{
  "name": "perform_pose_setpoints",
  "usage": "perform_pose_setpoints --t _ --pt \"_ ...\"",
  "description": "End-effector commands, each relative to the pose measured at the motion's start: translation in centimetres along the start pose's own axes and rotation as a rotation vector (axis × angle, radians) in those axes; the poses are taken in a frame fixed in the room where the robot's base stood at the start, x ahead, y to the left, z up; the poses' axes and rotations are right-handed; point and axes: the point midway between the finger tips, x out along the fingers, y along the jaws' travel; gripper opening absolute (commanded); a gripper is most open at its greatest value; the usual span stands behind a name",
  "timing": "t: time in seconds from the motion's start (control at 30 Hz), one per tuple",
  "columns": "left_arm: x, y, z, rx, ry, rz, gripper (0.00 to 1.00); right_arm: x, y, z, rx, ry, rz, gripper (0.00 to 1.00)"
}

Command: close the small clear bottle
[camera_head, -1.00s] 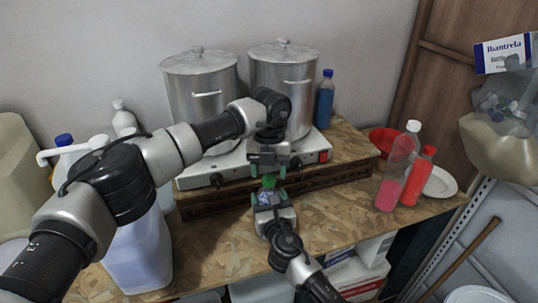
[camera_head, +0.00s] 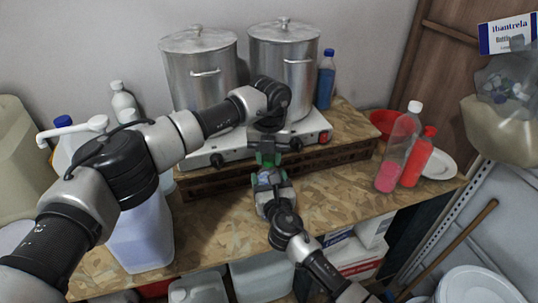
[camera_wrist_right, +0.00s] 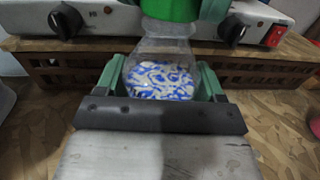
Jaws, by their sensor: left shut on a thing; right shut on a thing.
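The small clear bottle (camera_wrist_right: 160,72) is upright in the right wrist view, with blue and white contents at its bottom. My right gripper (camera_head: 268,182) is shut on its body, one finger on each side. A green cap (camera_wrist_right: 170,9) sits at the bottle's mouth at the top of that view. My left gripper (camera_head: 268,158) comes down from above and is shut on the green cap. Whether the cap is fully seated cannot be told, as the fingers cover much of it.
Two steel pots (camera_head: 199,75) stand on a white stove (camera_head: 312,124) just behind the grippers. A pink-filled bottle (camera_head: 397,150) and a red bottle (camera_head: 418,158) stand at right. A large bluish jug (camera_head: 142,235) stands at left. The wooden tabletop (camera_head: 335,200) between is mostly clear.

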Motion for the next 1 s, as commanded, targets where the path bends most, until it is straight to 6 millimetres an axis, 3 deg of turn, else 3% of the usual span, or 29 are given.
perform_pose_setpoints --t 0.13,0.43,0.6,0.63,0.77,1.0 --pt "-0.03 0.02 0.0 0.146 0.0 0.001 0.06 0.03 -0.02 0.08 0.0 -0.001 -0.001 0.02" --pt "0.04 0.05 0.02 0.69 0.001 0.002 0.05 0.03 -0.04 0.08 0.001 -0.001 -0.001 0.02" --pt "0.05 0.06 0.02 0.701 0.001 0.002 0.05 0.03 -0.04 0.08 0.001 -0.001 -0.001 0.02" --pt "0.05 0.07 0.02 0.7 0.001 0.002 0.38 0.03 -0.05 0.08 0.001 -0.001 -0.001 0.02" --pt "0.05 0.06 0.02 0.699 0.001 0.002 0.58 0.03 -0.04 0.08 0.001 -0.001 -0.001 0.02" --pt "0.03 0.04 0.02 0.698 0.001 0.001 0.59 0.03 -0.03 0.08 0.0 -0.001 -0.001 0.02"
